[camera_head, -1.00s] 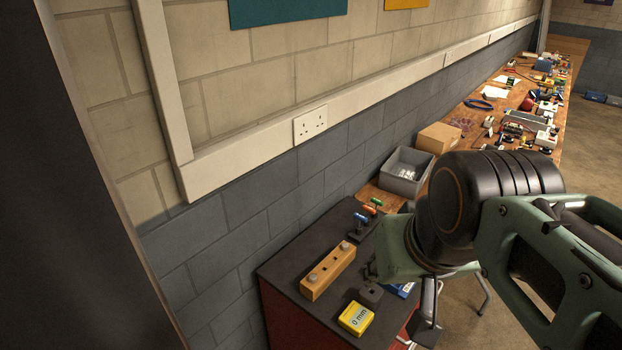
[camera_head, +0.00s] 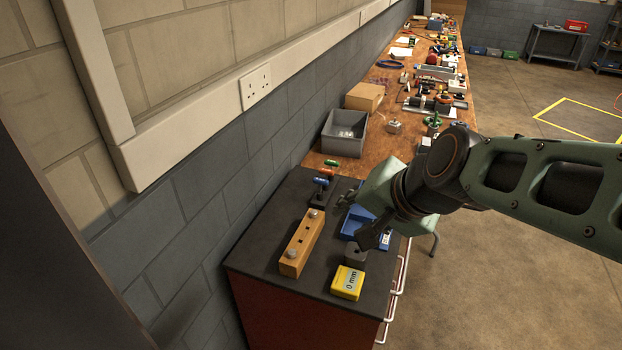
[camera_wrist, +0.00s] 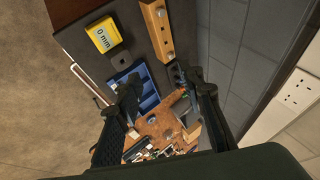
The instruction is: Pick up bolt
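A wooden block (camera_head: 302,243) lies on the dark cabinet top and also shows in the wrist view (camera_wrist: 157,28). A grey bolt (camera_head: 291,254) stands in its near end and another bolt (camera_head: 317,214) in its far end. A dark square hole lies between them. My gripper (camera_head: 360,214) is above the cabinet, right of the block, over a blue tray (camera_head: 349,228). In the wrist view, my gripper (camera_wrist: 161,82) has its two dark fingers wide apart with nothing between them. The block is beyond the fingertips.
A yellow "0 mm" box (camera_head: 347,284) and a small grey block (camera_head: 355,256) stand right of the wooden block. Colour-handled tools (camera_head: 322,182) stand behind it. A grey bin (camera_head: 344,133) and cardboard box (camera_head: 365,97) are on the long bench. A wall runs along the left.

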